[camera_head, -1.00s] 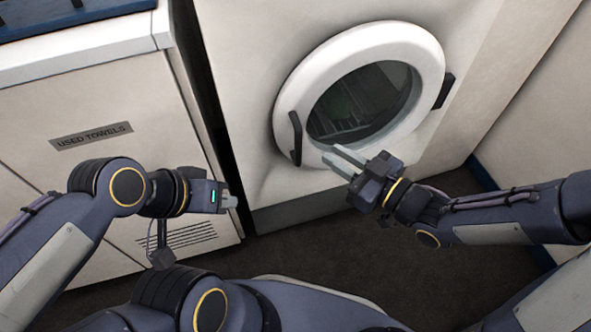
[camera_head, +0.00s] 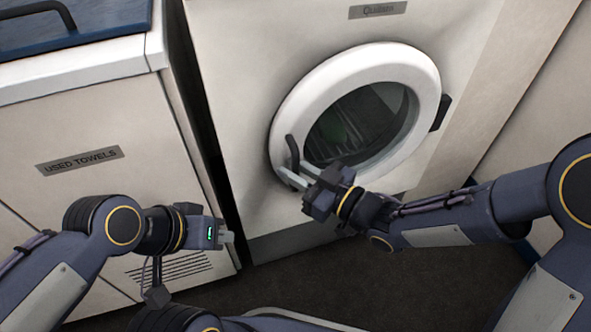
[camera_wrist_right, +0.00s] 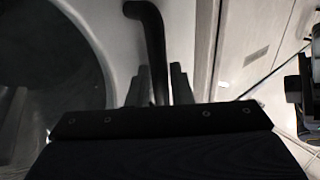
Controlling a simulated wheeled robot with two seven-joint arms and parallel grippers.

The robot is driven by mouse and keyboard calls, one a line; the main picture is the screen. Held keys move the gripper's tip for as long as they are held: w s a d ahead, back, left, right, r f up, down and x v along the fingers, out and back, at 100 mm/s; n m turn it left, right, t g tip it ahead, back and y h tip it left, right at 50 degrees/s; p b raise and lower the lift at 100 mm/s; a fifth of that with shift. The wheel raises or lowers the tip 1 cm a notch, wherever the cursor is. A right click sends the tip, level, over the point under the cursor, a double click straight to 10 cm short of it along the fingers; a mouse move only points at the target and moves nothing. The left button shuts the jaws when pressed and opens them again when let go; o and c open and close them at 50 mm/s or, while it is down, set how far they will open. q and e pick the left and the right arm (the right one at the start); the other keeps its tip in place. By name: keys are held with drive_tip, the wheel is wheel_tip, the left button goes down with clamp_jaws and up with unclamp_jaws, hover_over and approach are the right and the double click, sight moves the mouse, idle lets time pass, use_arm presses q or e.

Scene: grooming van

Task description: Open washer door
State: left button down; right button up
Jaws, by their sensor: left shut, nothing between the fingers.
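The white round washer door (camera_head: 291,103) with its dark glass window (camera_head: 360,120) sits flush on the washer front and looks closed. Its black bar handle (camera_head: 292,150) is on the left side of the ring. My right gripper (camera_head: 295,175) is at the lower end of the handle with its fingers apart. In the right wrist view the handle (camera_wrist_right: 150,30) runs down between the two fingers (camera_wrist_right: 160,87), with a small gap visible beside it. My left gripper (camera_head: 228,238) is shut and empty, in front of the gap left of the washer.
A cabinet labelled "USED TOWELS" (camera_head: 75,162) stands left of the washer, with a blue-topped counter (camera_head: 80,30) above. A black hinge block (camera_head: 440,112) is on the door's right. A side wall (camera_head: 545,100) closes the right. Dark floor (camera_head: 400,280) lies in front.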

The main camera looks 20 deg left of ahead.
clamp_jaws()
